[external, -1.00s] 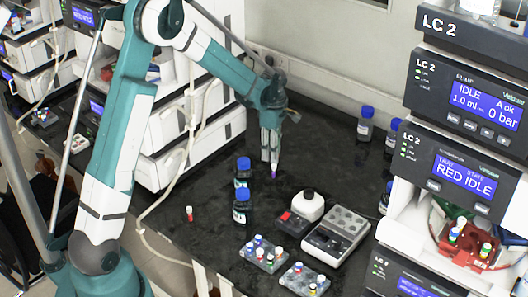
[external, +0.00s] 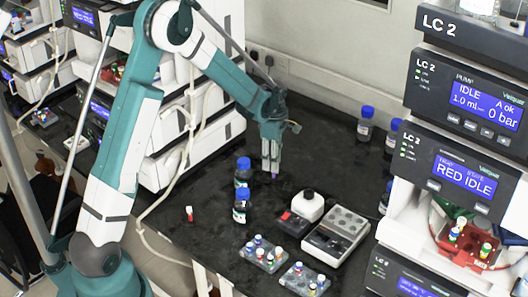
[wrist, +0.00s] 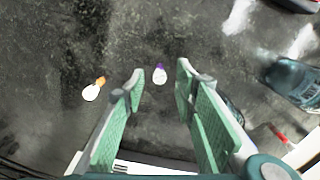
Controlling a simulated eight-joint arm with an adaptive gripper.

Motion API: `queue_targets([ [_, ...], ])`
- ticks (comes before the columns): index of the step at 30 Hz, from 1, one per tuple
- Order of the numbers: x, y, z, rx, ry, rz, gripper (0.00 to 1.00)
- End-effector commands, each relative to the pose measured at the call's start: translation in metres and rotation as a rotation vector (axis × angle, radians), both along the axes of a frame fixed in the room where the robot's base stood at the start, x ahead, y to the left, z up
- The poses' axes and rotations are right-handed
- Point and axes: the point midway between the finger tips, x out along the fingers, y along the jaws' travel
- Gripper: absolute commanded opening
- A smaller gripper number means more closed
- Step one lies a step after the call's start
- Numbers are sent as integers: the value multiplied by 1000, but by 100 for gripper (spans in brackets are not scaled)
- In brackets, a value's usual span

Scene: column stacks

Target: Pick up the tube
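A small tube (wrist: 160,75) with a purple end and a pale end is on the dark bench in the wrist view, seen between my two fingertips. In the external view only its purple part (external: 275,176) shows, just under the fingers; the rest is hidden by my gripper (external: 271,172). My gripper also shows in the wrist view (wrist: 160,82), pointing down, its green-padded fingers spread apart on either side of the tube with a gap to each. I cannot tell how far the tips are above the bench.
A pale object with an orange end (wrist: 94,89) lies left of the fingers. Blue-capped bottles (external: 240,207) stand close in front of my gripper. A grey block instrument (external: 336,233), small vial racks (external: 264,255) and a red-capped vial (external: 189,214) are nearer the camera.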

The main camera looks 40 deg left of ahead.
Motion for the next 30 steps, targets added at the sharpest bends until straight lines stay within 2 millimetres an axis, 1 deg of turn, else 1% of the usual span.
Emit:
queue_targets([
  [1,1,0,-8,0,0,0,29],
  [3,1,0,-15,0,0,0,29],
  [8,0,0,-25,0,0,0,29],
  [25,0,0,-26,0,0,0,29],
  [26,0,0,-26,0,0,0,28],
  [30,0,0,-26,0,0,0,10],
])
